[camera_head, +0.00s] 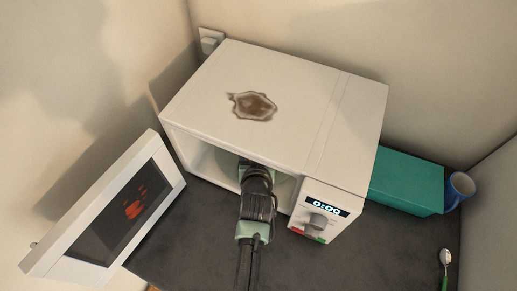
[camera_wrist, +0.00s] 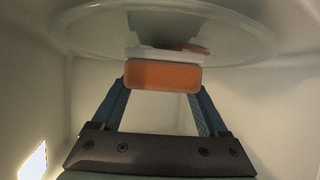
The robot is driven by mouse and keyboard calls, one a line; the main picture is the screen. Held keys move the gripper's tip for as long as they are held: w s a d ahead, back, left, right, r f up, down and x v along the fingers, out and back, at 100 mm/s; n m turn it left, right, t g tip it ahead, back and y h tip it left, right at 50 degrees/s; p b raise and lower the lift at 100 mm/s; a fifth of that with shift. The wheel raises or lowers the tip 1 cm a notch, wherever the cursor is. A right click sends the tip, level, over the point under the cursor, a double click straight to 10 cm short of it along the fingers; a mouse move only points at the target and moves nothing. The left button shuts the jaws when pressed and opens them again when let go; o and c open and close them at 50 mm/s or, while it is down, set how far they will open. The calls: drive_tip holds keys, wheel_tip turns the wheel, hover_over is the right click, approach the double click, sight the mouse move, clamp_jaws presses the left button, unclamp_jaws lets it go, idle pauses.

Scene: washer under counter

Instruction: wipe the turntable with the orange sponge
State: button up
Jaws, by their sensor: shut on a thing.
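My gripper (camera_wrist: 163,82) is inside the microwave and shut on the orange sponge (camera_wrist: 165,77), with a blue finger at each side of it. The sponge has a white layer on the face toward the glass turntable (camera_wrist: 240,38). That face is at or very near the turntable; I cannot tell for sure if it touches. A brownish-orange patch shows on the glass beside the sponge, and I cannot tell if it is a stain or a reflection. In the head view the turntable (camera_head: 285,190) is mostly hidden by my arm and the microwave top.
The white microwave (camera_head: 300,90) has a brown stain (camera_head: 252,106) on top. Its door (camera_head: 115,212) stands open at left, with red-orange marks on the window. A teal box (camera_head: 405,181), a blue mug (camera_head: 460,188) and a spoon (camera_head: 445,259) are at right. The dark counter (camera_head: 190,250) is clear in front.

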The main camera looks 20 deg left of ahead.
drive_tip(key=shift+f+b, duration=0.55)
drive_tip(key=shift+f, duration=0.15)
drive_tip(key=shift+s+a+f, duration=0.1)
drive_tip(key=shift+f, duration=0.1)
idle(1.0)
drive_tip(key=shift+r+p, duration=1.3)
drive_tip(key=shift+r, duration=0.4)
